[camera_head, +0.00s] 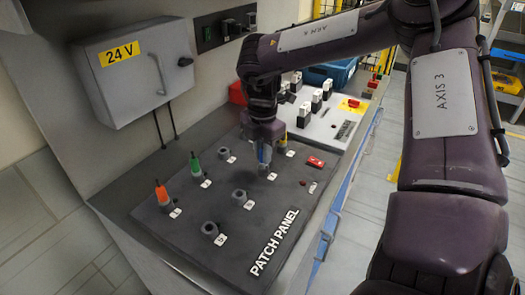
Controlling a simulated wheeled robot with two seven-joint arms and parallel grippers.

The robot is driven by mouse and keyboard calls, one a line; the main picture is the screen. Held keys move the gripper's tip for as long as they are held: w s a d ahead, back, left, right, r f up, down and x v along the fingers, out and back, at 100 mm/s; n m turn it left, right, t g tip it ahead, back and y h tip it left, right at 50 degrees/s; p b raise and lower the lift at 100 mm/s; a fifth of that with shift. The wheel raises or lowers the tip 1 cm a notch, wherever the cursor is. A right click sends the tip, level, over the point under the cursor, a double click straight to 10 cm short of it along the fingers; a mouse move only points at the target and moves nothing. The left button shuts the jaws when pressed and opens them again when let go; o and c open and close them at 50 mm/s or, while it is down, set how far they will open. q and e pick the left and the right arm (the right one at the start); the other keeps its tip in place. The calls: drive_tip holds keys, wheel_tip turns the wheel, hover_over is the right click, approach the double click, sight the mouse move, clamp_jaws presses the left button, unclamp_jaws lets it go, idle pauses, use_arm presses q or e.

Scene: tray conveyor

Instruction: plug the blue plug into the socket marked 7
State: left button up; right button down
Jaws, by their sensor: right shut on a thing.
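My right gripper (264,147) reaches down from above and is shut on the blue plug (265,157), of which only a small part shows. It is over the patch panel (180,243), beside a small white label. The spot under the plug is hidden, so I cannot tell whether the plug is in a socket or above one. Empty dark sockets show at the back (226,155), in the middle (239,197) and at the front (209,229). Their white labels are too small to read surely, so I cannot pick out the 7. My left gripper is not in view.
An orange plug (162,194) and a green plug (195,166) stand upright on the panel's left. A yellow plug (282,140) is just behind my gripper. A red switch (315,162) is to the right. A grey 24 V box (136,75) hangs on the wall.

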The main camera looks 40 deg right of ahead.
drive_tip(key=shift+f+b, duration=0.4)
drive_tip(key=shift+f, duration=0.1)
drive_tip(key=c, duration=1.2)
unclamp_jaws()
drive_tip(key=shift+c, duration=0.2)
wheel_tip(320, 180, up, 8)
drive_tip(key=shift+f+b, duration=0.1)
drive_tip(key=shift+b, duration=0.25)
